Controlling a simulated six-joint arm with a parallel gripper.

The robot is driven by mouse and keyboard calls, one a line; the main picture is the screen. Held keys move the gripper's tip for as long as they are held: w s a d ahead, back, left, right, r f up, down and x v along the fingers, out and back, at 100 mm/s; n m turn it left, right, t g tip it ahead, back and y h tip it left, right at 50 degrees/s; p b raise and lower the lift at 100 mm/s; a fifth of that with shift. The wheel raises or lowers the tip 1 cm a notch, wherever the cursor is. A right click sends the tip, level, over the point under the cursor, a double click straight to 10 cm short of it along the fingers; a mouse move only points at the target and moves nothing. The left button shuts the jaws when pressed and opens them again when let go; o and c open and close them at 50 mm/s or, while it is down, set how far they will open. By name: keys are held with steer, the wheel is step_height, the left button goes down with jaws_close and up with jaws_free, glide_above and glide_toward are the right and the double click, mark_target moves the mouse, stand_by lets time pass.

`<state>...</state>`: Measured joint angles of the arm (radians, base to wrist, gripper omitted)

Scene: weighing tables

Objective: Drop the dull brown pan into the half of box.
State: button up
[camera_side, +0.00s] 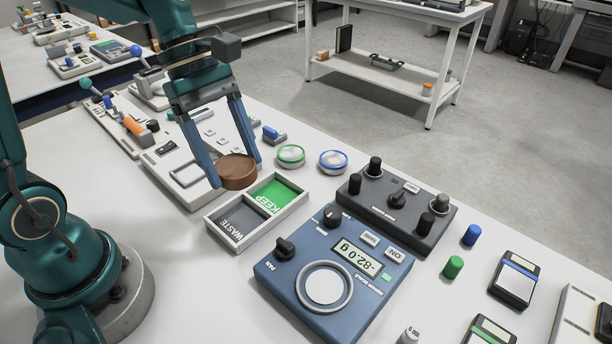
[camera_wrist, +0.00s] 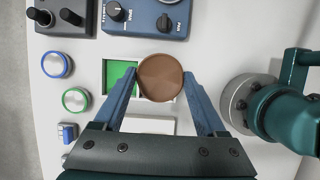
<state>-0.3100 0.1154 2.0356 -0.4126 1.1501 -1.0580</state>
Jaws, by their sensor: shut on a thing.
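The dull brown pan (camera_side: 238,172) is a round, flat-topped disc held between the fingers of my gripper (camera_side: 236,172). In the wrist view the pan (camera_wrist: 161,78) sits between the two blue fingertips of my gripper (camera_wrist: 161,80). The white-rimmed box (camera_side: 262,236) has a grey half marked WASTE (camera_side: 243,220) and a green half marked KEEP (camera_side: 273,194). The pan is above the table, by the box's far left side in the side view. In the wrist view it covers part of the box, with the green half (camera_wrist: 119,75) showing to its left; the grey half is mostly hidden.
A blue scale (camera_side: 335,280) reading -82.0 g stands right of the box. A dark knob panel (camera_side: 396,210) stands behind it. Green-ringed (camera_side: 291,155) and blue-ringed (camera_side: 333,161) round buttons are beyond the box. Small green and blue cylinders stand farther right.

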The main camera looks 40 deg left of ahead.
steer(key=shift+f, duration=2.6)
steer(key=o, duration=1.3)
steer(key=shift+o, duration=0.2)
steer(key=shift+v, duration=2.6)
steer(key=shift+d, duration=0.1)
